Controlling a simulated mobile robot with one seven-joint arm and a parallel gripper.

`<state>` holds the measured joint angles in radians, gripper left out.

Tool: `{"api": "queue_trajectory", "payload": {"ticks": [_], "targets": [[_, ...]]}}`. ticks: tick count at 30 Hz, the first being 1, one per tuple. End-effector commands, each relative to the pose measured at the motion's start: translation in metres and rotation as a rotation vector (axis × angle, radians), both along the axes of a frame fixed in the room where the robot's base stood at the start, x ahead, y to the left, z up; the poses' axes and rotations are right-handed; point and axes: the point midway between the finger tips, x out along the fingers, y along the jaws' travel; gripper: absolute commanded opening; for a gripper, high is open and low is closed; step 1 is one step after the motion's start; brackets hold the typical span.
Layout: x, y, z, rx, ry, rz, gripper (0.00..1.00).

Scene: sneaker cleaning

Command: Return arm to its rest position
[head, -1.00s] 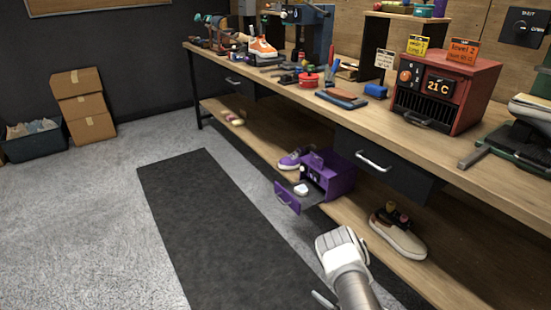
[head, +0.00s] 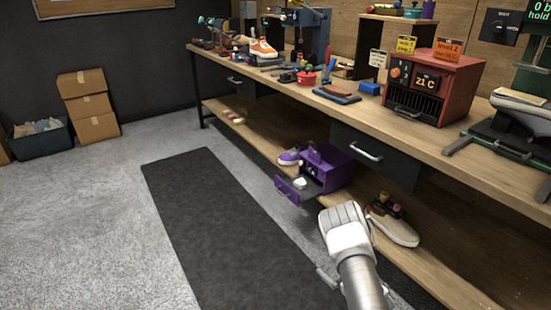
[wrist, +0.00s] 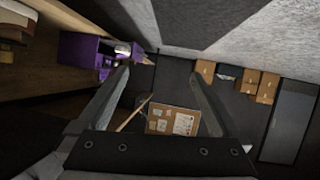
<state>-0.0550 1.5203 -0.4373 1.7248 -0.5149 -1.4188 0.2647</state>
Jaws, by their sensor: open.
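My arm (head: 352,255) reaches up from the bottom of the head view, in front of the lower shelf. My gripper (wrist: 158,72) shows in the wrist view with its two fingers spread wide and nothing held between them. Its fingers cannot be made out clearly in the head view. The purple box (head: 337,168) with its front drawer open stands on the lower shelf beyond my arm. It also shows at the upper left of the wrist view (wrist: 75,50), apart from the fingers.
The long workbench (head: 290,90) carries a red oven (head: 455,75) reading 21 C and several tools. A pale shoe (head: 398,232) sits on the lower shelf just right of my arm. A dark mat (head: 215,220) and open floor lie to the left, with cardboard boxes (head: 90,105) beyond.

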Motion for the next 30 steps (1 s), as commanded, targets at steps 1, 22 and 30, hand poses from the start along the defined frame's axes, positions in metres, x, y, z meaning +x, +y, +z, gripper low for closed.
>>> {"api": "queue_trajectory", "payload": {"ticks": [1, 22, 30], "targets": [[0.015, -0.004, 0.020, -0.016, -0.010, -0.030, 1.00], [0.065, -0.042, 0.256, -0.116, 0.107, -0.431, 1.00], [0.027, -0.038, 0.337, -0.094, 0.196, -0.520, 1.00]]}}
